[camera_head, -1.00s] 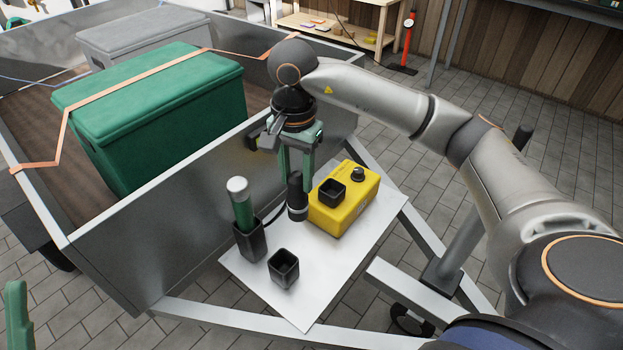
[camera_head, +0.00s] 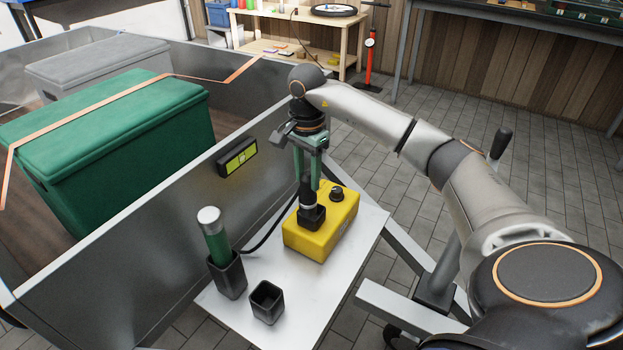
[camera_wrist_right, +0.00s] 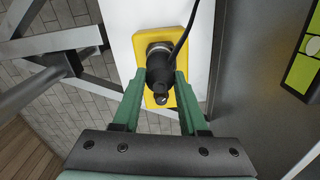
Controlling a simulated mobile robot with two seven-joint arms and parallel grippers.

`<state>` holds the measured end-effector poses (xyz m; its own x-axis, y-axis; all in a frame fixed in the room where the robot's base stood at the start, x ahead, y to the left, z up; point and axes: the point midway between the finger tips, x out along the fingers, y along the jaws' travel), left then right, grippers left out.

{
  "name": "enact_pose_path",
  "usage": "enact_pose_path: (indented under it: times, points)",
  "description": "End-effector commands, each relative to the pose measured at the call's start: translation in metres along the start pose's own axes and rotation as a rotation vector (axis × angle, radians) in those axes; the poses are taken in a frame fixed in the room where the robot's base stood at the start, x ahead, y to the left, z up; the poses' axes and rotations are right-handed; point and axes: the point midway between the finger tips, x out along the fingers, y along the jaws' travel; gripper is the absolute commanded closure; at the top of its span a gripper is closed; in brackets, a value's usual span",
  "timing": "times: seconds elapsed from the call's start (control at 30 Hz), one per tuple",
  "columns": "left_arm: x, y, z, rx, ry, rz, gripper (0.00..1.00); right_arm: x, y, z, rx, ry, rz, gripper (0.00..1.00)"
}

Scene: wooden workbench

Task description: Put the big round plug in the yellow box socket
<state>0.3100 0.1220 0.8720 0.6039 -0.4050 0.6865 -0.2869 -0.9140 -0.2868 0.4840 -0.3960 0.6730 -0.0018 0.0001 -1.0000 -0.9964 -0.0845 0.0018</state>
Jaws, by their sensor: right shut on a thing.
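The big round plug (camera_head: 307,193) is black, with a black cable running from its side. It stands upright at the square black socket (camera_head: 312,217) on top of the yellow box (camera_head: 318,241). Its lower end meets the socket mouth; how deep it sits is hidden. My right gripper (camera_head: 307,178) points down and is shut on the plug from above. In the right wrist view the plug (camera_wrist_right: 160,72) is between the green fingers, over the yellow box (camera_wrist_right: 187,100). My left gripper is not in view.
The box stands on a white board (camera_head: 290,283) and has a black knob (camera_head: 337,193). A green cylinder with a pale cap (camera_head: 213,237) stands in a black holder (camera_head: 229,277). An empty black cup (camera_head: 267,304) is beside it. A metal cart wall (camera_head: 150,235) borders the left.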

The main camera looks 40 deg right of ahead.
Motion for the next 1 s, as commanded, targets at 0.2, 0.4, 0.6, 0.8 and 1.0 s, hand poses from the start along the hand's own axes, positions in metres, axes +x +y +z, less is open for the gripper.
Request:
enact_pose_path:
  times: [0.2,0.4,0.6,0.8,1.0]
  points:
    - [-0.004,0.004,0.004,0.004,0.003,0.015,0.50,0.014,-0.003,-0.011,0.000,-0.001,-0.002,1.00]
    - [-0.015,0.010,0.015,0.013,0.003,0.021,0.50,0.043,-0.004,-0.018,-0.002,0.000,0.002,1.00]
    - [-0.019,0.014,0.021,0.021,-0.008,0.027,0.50,0.053,-0.004,-0.018,-0.002,0.000,-0.002,1.00]
    - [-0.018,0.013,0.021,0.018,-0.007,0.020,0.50,0.052,-0.004,-0.018,-0.001,0.000,-0.002,1.00]
    - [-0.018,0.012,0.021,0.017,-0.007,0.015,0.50,0.055,-0.004,-0.018,-0.001,0.000,-0.001,0.46]
